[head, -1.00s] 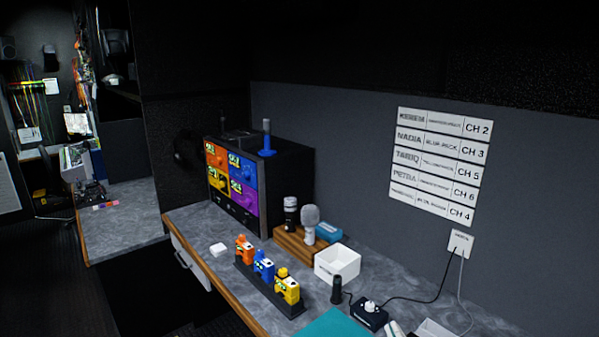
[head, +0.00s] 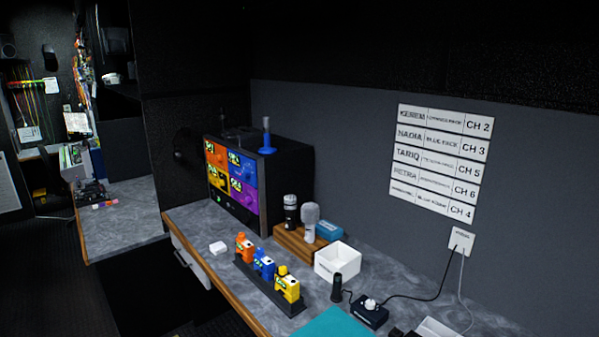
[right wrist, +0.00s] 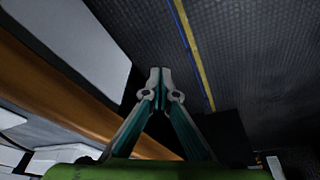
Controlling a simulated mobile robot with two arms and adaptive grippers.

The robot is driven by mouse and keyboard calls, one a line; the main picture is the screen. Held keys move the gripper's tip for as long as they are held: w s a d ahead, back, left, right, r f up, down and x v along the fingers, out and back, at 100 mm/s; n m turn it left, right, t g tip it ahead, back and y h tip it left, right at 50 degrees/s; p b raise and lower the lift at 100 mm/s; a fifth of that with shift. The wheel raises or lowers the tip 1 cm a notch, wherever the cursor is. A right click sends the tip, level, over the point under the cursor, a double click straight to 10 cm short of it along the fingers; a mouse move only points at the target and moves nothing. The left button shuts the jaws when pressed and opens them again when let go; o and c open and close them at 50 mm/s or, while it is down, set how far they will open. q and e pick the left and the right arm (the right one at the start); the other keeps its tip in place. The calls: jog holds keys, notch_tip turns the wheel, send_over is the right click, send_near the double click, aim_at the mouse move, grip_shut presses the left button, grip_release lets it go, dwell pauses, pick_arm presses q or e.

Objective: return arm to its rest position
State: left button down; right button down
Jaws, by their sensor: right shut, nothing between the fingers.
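My right gripper (right wrist: 160,78) shows in the right wrist view, its two fingers drawn together at the tips with nothing between them. It points over the dark textured floor (right wrist: 262,50), beside the brown wooden edge (right wrist: 55,75) of the counter. No gripper shows in the head view, and my left gripper is in neither view.
The grey counter (head: 215,265) holds a rack of orange, blue and yellow packs (head: 262,266), a white box (head: 337,262), microphones on a wooden block (head: 300,243) and a teal mat (head: 335,324). A monitor (head: 255,175) stands behind. Dark floor lies left.

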jog(key=s+f+g+b, duration=0.1)
jog(key=s+f, duration=0.2)
jog(key=f, duration=0.9)
jog(key=s+f+b, duration=0.1)
jog(key=s+f, duration=0.2)
jog(key=f, duration=0.9)
jog(key=s+d+f+g+b, duration=0.1)
jog(key=s+d+f, duration=0.2)
jog(key=s+f, duration=0.9)
jog(key=shift+s+d+f+b, duration=0.15)
jog(key=shift+s+f+b, duration=0.2)
jog(key=shift+s, duration=0.9)
